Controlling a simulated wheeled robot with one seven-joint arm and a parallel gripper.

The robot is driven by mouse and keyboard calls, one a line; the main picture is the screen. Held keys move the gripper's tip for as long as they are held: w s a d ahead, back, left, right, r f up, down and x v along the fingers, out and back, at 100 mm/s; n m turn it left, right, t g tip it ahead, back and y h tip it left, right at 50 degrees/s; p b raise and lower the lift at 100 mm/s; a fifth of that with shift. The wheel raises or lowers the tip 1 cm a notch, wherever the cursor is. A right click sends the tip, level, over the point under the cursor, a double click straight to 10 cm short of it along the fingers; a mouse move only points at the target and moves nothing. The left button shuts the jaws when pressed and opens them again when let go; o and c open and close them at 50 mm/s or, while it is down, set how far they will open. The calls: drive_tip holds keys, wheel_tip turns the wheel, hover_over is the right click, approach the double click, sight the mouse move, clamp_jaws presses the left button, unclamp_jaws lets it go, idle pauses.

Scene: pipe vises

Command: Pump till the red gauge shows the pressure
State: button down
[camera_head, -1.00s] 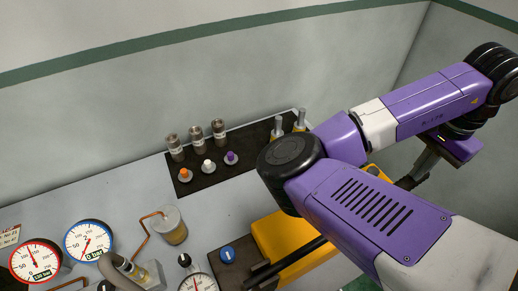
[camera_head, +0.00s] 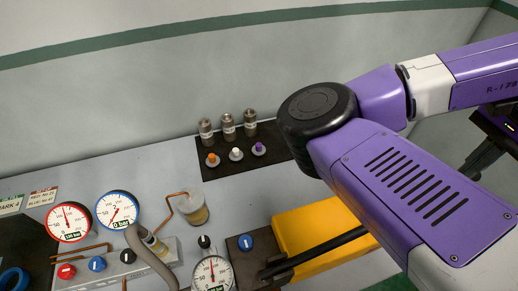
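The red-rimmed gauge (camera_head: 68,222) stands at the left of the bench, its needle pointing roughly upward and slightly left. Its small bar label is too small to read surely. A blue-rimmed gauge (camera_head: 117,209) stands beside it, needle toward the lower left. A black lever bar (camera_head: 322,252) slants across a yellow body (camera_head: 305,228) at lower middle; its right end is hidden behind my arm. My gripper (camera_head: 477,158) is partly visible at the right edge, dark and pointing down-left. Its fingertips and any hold on the lever are hidden.
Red (camera_head: 66,271) and blue (camera_head: 97,264) knobs sit below the gauges. A dark mat (camera_head: 217,178) holds several fittings.

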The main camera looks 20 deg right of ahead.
drive_tip(key=shift+f, duration=0.1)
idle(0.3)
drive_tip(key=shift+d+f+b, duration=0.25)
drive_tip(key=shift+f+b, duration=0.25)
drive_tip(key=shift+f, duration=0.45)
drive_tip(key=shift+d+f+b, duration=0.3)
drive_tip(key=shift+f+b, duration=0.2)
drive_tip(key=shift+f, duration=0.5)
drive_tip(key=shift+d+f+b, duration=0.25)
drive_tip(key=shift+f+b, duration=0.25)
drive_tip(key=shift+f, duration=0.55)
drive_tip(key=f+b, duration=0.1)
drive_tip(key=f, duration=0.1)
drive_tip(key=d+f+b, duration=0.1)
drive_tip(key=f, duration=0.1)
drive_tip(key=shift+f+b, duration=0.2)
drive_tip(key=shift+b, duration=0.1)
drive_tip(key=shift+s+d+f+b, duration=0.1)
drive_tip(key=shift+f+b, duration=0.6)
drive_tip(key=shift+f, duration=0.5)
drive_tip(key=shift+s+d+f+b, duration=0.1)
drive_tip(key=shift+f+b, duration=0.55)
drive_tip(key=shift+f, duration=0.55)
